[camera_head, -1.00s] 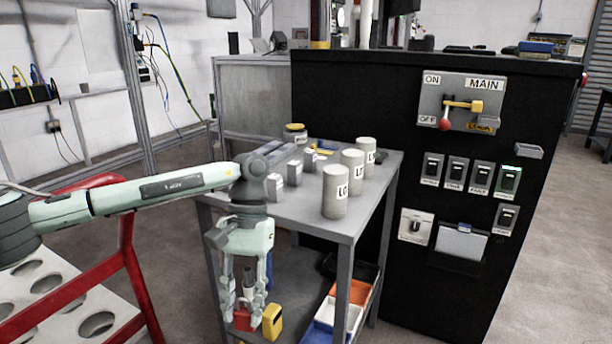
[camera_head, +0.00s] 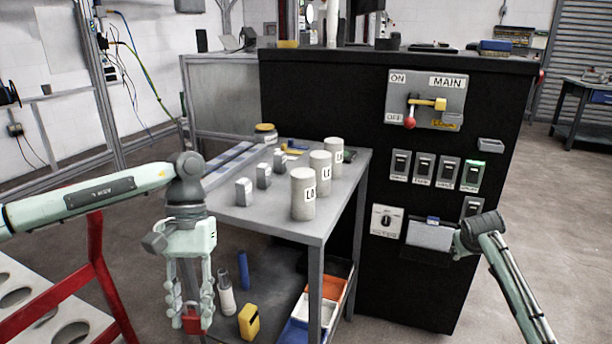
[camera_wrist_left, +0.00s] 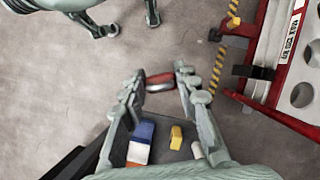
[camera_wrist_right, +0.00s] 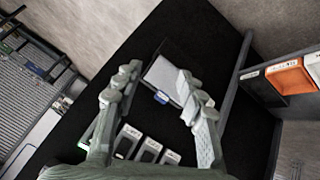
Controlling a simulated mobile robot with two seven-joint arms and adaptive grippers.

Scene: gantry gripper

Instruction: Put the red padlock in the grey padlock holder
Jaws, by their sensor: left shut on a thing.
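The red padlock (camera_head: 193,322) hangs between the fingertips of my left gripper (camera_head: 191,308), which is shut on it in front of the table's left side. The padlock also shows in the left wrist view (camera_wrist_left: 158,82). A light grey box (camera_head: 430,235) with a small blue item on its top edge is mounted on the black cabinet; it looks like the padlock holder. It also shows in the right wrist view (camera_wrist_right: 163,76). My right gripper (camera_wrist_right: 160,85) is open, its fingers apart in front of this box. In the head view its fingertips are hard to make out.
The grey table (camera_head: 330,215) carries several grey cylinders and small blocks. A yellow padlock-like item (camera_head: 249,322) is on its lower shelf, near coloured bins (camera_head: 329,290). The black cabinet (camera_head: 300,90) has switches. A red frame (camera_head: 100,265) stands left.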

